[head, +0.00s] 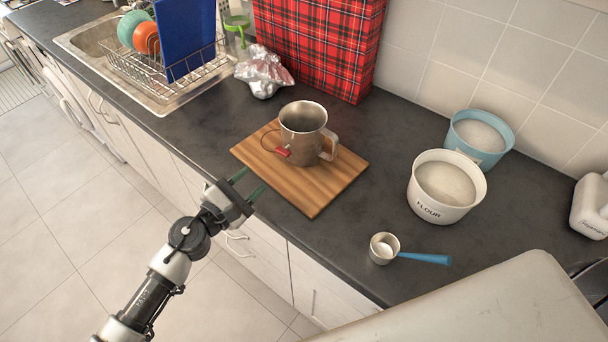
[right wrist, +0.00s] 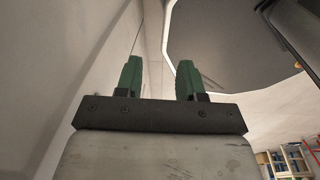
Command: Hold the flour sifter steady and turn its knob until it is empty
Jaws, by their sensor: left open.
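The flour sifter (head: 301,139) is a metal cup standing upright on a wooden board (head: 318,199) on the dark counter. Its handle (head: 330,147) points right. A red knob (head: 283,151) on a thin wire crank is at its lower left side. The depth of its inside is dark, so I cannot tell how much flour it holds. My left gripper (head: 250,182) is open and empty, in front and to the left of the board, apart from the sifter. In the right wrist view my right gripper (right wrist: 160,78) has its green fingers apart with nothing between them.
A white flour tub (head: 441,209), a blue tub (head: 483,151) and a measuring cup (head: 384,250) with a blue handle stand on the right. Behind are crumpled foil (head: 263,74) and a red plaid box (head: 315,40). A dish rack (head: 180,72) stands at the sink.

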